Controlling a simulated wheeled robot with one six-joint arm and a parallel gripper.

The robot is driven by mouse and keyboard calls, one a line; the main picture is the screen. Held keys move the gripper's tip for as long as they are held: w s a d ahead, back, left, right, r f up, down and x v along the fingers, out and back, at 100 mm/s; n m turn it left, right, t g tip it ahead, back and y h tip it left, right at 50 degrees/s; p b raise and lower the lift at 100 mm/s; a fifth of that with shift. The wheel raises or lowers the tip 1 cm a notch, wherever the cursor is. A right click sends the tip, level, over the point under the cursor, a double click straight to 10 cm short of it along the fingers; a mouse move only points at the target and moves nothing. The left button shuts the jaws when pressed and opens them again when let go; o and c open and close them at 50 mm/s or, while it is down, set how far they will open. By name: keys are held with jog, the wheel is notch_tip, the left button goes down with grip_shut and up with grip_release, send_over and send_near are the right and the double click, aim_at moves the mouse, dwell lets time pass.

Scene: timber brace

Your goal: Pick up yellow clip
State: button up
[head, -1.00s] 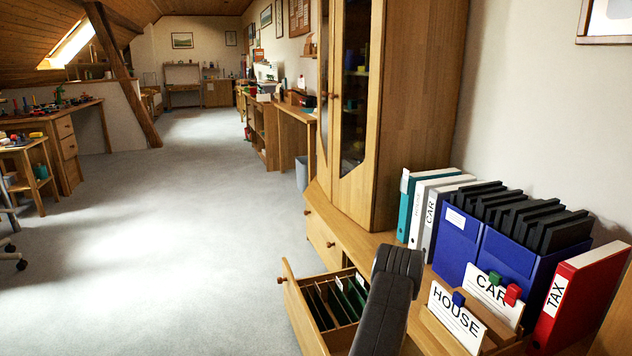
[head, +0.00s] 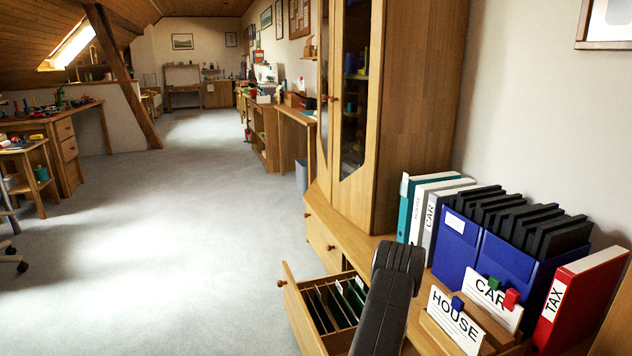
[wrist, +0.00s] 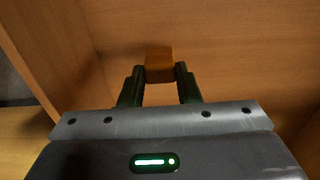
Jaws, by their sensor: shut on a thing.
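In the head view my dark arm stands at the lower middle, and the gripper and yellow clip are hidden there.
A HOUSE card (head: 455,318) with a blue clip and a CAR card (head: 493,300) with a red clip stand at right. Blue file boxes (head: 508,262) and a red TAX binder (head: 580,298) are beside them. An open drawer (head: 292,305) with dividers is left of my arm. The carpet is clear.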

jog(key=shift+r+p, duration=1.95)
jog(key=shift+r, duration=2)
